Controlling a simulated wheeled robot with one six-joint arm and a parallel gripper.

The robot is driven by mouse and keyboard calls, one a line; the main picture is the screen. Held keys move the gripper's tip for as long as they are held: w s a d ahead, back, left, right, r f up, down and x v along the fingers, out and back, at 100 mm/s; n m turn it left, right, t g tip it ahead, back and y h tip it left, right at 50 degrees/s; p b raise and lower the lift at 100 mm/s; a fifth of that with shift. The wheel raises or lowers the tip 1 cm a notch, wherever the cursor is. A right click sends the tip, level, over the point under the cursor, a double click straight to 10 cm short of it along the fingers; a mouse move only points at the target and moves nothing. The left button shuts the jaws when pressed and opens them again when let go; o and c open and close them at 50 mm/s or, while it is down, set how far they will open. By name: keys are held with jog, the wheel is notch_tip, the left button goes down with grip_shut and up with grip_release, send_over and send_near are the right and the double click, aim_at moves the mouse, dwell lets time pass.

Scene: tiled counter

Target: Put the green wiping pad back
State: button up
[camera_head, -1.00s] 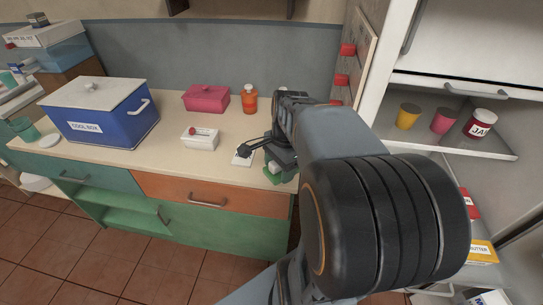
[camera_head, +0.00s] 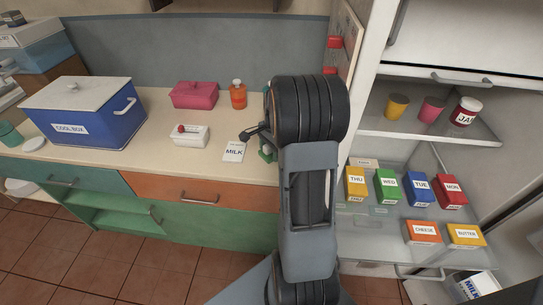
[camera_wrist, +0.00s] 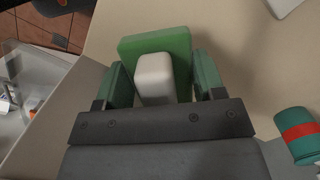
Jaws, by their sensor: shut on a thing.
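The green wiping pad (camera_wrist: 181,45) shows in the wrist view as a green slab with a white block-shaped grip (camera_wrist: 154,78) on it. My gripper (camera_wrist: 160,72) has its two green-faced fingers on either side of the white grip and is shut on it. The pad is over the pale counter, near its edge; I cannot tell whether it touches the top. In the head view my arm hides most of the gripper and pad. Only a small green piece (camera_head: 267,150) shows beside the arm, and I cannot tell whether it is pad or finger.
A MILK card (camera_head: 233,153) lies left of the arm on the counter (camera_head: 120,160). A white box (camera_head: 190,137), pink box (camera_head: 194,95), orange bottle (camera_head: 238,96) and blue cool box (camera_head: 83,112) stand beyond. An open fridge (camera_head: 375,140) is right. A teal, red-banded cylinder (camera_wrist: 298,136) is near my gripper.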

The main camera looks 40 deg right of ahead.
aim_at(271, 156)
jog(key=shift+w+d+f, duration=0.1)
jog(key=shift+w+f, duration=0.05)
jog(key=shift+f, duration=1.6)
jog(key=shift+f, duration=0.15)
jog(key=o, duration=1)
